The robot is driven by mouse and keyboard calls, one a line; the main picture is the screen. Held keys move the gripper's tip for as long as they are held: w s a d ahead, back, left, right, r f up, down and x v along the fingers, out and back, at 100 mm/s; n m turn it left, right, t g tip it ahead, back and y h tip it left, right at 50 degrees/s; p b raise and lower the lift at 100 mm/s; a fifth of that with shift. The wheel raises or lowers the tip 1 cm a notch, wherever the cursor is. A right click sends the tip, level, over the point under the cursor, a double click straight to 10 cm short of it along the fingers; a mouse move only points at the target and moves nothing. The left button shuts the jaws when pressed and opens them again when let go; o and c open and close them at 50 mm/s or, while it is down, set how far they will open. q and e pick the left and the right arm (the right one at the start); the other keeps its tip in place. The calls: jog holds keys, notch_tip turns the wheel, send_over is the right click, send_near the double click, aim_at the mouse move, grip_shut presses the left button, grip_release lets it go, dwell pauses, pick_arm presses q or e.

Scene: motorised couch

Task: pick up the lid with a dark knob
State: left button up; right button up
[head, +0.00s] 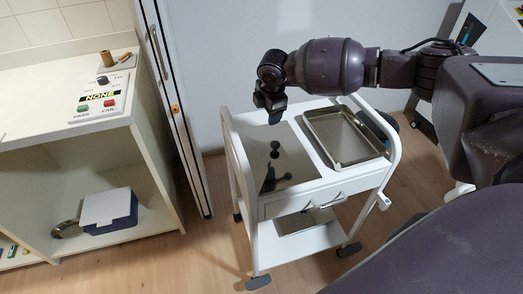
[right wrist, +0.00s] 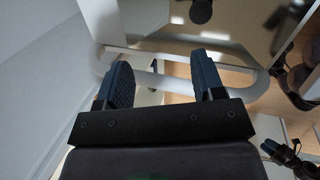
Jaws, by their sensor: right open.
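The lid appears to be the flat, glossy grey panel (head: 297,164) over the left half of the white cart's top. A small dark round knob (head: 275,145) stands on it, with dark reflections below. In the right wrist view the knob (right wrist: 200,11) shows at the top edge, ahead of the fingers and apart from them. My right gripper (head: 276,117) hangs above the far left part of the cart. In the right wrist view its two blue fingers (right wrist: 160,80) are spread, with nothing between them.
An open metal tray (head: 342,158) fills the cart's right half. The white cart (head: 229,139) has raised side rails and a drawer handle (head: 325,203). A counter with a button panel (head: 98,103) stands left; a blue box (head: 117,220) sits below it.

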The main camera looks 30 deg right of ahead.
jog(key=s+f+g, duration=0.1)
jog(key=g, duration=0.1)
jog(key=n, duration=0.3)
send_over(275, 143)
jog(key=shift+g, duration=0.4)
jog(key=f, duration=0.5)
jog(key=shift+s+a+b, duration=0.2)
jog(key=shift+b, duration=0.2)
jog(key=shift+f, duration=0.65)
notch_tip(275, 143, down, 5)
jog(key=shift+w+d+r+b, duration=0.1)
jog(key=shift+d+r+b, duration=0.05)
jog(key=shift+b, duration=0.35)
jog(key=c, duration=1.1)
jog(key=shift+r, duration=0.1)
